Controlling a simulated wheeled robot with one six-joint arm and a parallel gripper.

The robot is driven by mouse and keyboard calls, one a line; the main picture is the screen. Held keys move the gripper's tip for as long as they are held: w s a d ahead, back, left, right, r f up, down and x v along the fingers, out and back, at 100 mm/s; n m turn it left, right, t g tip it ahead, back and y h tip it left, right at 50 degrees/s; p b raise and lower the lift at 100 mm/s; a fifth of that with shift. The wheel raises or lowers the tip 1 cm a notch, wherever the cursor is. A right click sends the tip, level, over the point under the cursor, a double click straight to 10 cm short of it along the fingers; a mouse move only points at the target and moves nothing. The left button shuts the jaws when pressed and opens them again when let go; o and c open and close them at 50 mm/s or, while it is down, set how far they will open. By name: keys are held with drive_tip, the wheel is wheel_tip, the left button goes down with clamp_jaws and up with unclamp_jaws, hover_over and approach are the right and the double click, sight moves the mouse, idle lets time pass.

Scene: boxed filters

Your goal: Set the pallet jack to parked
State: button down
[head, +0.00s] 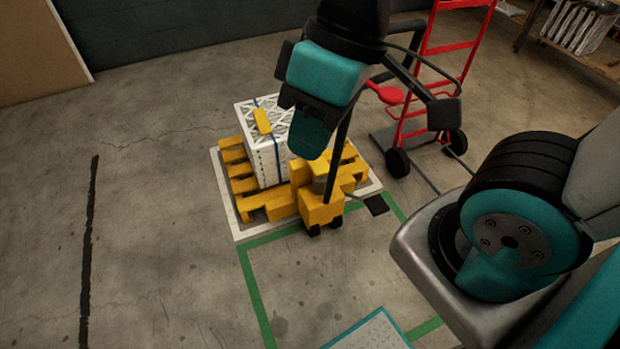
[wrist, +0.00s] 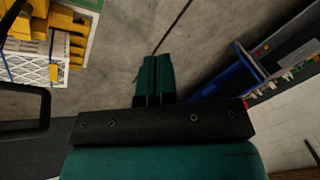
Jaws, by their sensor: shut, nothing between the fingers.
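The yellow pallet jack (head: 320,207) stands at the front right of a yellow pallet (head: 240,172). A black pedal-like piece (head: 376,205) sticks out low beside the jack. My gripper (head: 308,136) is shut and empty, overlapping the pole in the head view; contact cannot be told. Its teal fingers also show together in the wrist view (wrist: 153,78).
A white strapped box (head: 266,155) stands on the pallet. A red hand truck (head: 428,75) is close behind on the right. Green floor tape (head: 255,290) marks a bare area in front. The wrist view shows a blue bin (wrist: 232,78) at right. Floor at left is clear.

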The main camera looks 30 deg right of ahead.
drive_tip(key=c, duration=1.8)
unclamp_jaws()
drive_tip(key=shift+c, duration=0.2)
drive_tip(key=o, duration=0.7)
drive_tip(key=shift+o, duration=1.2)
drive_tip(key=shift+w, duration=0.1)
drive_tip(key=w+d+r+n+t+h+p, duration=0.1)
drive_tip(key=w+d+r+n, duration=0.2)
drive_tip(key=w+d, duration=0.55)
drive_tip(key=w+d+r+n+t+h, duration=0.15)
drive_tip(key=w+d+r, duration=0.3)
drive_tip(key=w, duration=0.65)
drive_tip(key=w+d+r+n+h, duration=0.15)
drive_tip(key=w+d, duration=0.25)
drive_tip(key=d, duration=0.5)
drive_tip(key=w+d+r+n+h, duration=0.1)
drive_tip(key=w+d+n, duration=0.2)
drive_tip(key=d, duration=0.6)
drive_tip(key=p+x, duration=0.1)
drive_tip(key=x, duration=0.4)
drive_tip(key=p+x, duration=0.2)
drive_tip(key=x, duration=0.4)
drive_tip(key=a+p+x, duration=0.1)
drive_tip(key=x, duration=0.5)
drive_tip(key=shift+a+f+p, duration=0.15)
drive_tip(key=shift+f+p, duration=0.05)
drive_tip(key=shift+p, duration=0.15)
clamp_jaws()
